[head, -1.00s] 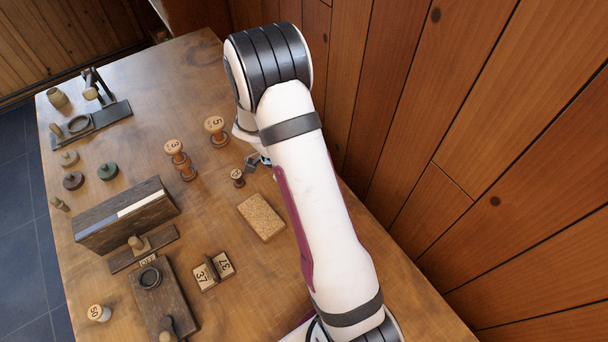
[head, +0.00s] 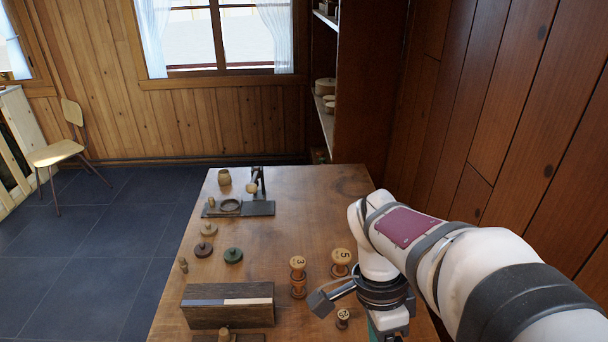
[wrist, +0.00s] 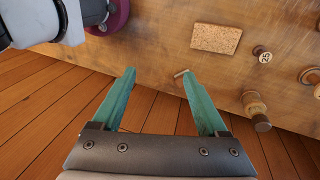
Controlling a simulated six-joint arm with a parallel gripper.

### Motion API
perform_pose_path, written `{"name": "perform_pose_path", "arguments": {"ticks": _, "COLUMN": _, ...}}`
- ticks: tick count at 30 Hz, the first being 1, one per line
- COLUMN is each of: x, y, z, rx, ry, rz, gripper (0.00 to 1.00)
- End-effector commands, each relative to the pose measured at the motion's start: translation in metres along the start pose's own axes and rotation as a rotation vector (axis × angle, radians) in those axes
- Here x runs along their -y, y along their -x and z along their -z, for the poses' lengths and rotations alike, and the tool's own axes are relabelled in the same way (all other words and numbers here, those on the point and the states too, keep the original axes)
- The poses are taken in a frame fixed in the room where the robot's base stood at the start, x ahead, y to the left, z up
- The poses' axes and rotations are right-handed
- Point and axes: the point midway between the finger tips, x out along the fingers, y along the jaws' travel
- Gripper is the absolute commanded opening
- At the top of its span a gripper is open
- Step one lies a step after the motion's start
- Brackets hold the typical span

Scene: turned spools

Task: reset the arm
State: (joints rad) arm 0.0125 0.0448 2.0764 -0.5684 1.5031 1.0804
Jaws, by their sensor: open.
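My gripper (wrist: 158,72) is open in the wrist view, its two teal fingers spread and nothing held between them. It points toward the table's edge and the floor beyond. In the head view my arm is at the lower right, and only a bit of a teal finger shows at the bottom edge. A spool marked 3 (head: 298,278), a spool marked 5 (head: 342,262) and a small numbered spool (head: 343,318) stand on the table left of my wrist. The small spool (wrist: 263,54) also shows in the wrist view, apart from the fingers.
A cork block (wrist: 215,38) lies on the table (head: 270,249). A dark wooden block (head: 228,313), a green disc (head: 233,255) and a dark stand (head: 255,208) are on the left. A wood wall (head: 520,120) rises close on the right. A small peg (wrist: 181,73) lies by the right finger.

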Motion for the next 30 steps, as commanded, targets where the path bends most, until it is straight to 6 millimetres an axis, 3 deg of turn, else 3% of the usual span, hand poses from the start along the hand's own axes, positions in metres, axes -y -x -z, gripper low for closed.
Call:
{"name": "perform_pose_path", "arguments": {"ticks": 1, "x": -0.027, "y": 0.003, "z": -0.016, "rx": 0.047, "ry": 0.191, "rz": 0.061, "gripper": 0.76}}
{"name": "perform_pose_path", "arguments": {"ticks": 3, "x": -0.060, "y": -0.002, "z": -0.038, "rx": 0.097, "ry": 0.485, "rz": 0.154, "gripper": 0.76}}
{"name": "perform_pose_path", "arguments": {"ticks": 6, "x": -0.089, "y": -0.012, "z": -0.062, "rx": 0.120, "ry": 0.794, "rz": 0.273, "gripper": 0.76}}
{"name": "perform_pose_path", "arguments": {"ticks": 8, "x": -0.098, "y": -0.017, "z": -0.070, "rx": 0.120, "ry": 0.892, "rz": 0.314, "gripper": 0.76}}
{"name": "perform_pose_path", "arguments": {"ticks": 30, "x": -0.098, "y": -0.017, "z": -0.070, "rx": 0.120, "ry": 0.892, "rz": 0.314, "gripper": 0.76}}
